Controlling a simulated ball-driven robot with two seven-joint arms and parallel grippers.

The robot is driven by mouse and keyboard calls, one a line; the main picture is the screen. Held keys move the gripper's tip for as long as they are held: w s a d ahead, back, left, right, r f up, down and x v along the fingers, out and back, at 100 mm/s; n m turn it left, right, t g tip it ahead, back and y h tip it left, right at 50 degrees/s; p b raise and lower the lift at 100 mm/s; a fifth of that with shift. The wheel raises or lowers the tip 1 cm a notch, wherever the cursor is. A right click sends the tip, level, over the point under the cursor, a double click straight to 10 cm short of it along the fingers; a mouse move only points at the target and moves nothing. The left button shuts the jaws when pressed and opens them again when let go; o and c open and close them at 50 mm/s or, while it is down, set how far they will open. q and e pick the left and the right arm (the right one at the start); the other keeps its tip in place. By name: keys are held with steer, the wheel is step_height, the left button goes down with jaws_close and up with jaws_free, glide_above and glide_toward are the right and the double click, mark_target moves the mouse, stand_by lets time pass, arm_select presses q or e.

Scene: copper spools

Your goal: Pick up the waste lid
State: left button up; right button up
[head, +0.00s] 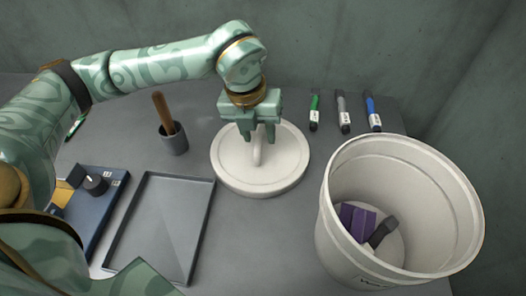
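The waste lid (286,170) is a round, off-white disc lying flat on the grey table, with a raised loop handle (257,153) at its middle. My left gripper (259,136) points down over the lid from behind. Its two fingers are apart, with the top of the handle between or just below them. I cannot tell whether either finger touches the handle. The gripper hides part of the lid's far rim. The white waste bin (342,232) stands open at the right. My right gripper is not in view.
Purple blocks (357,222) and a dark piece (383,231) lie in the bin. Green (314,112), grey (343,112) and blue (373,113) markers lie behind it. A cup (174,140) with a wooden handle, an empty grey tray (160,228) and a blue box (97,215) are left.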

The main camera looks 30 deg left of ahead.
arm_select(q)
steer(key=shift+w+d+f, duration=0.1)
steer(key=shift+w+f, duration=0.05)
steer(key=shift+f, duration=0.4)
steer(key=shift+w+f, duration=0.1)
steer(key=shift+f, duration=0.45)
steer(key=shift+s+r, duration=0.1)
steer(key=shift+r, duration=0.05)
jaws_close()
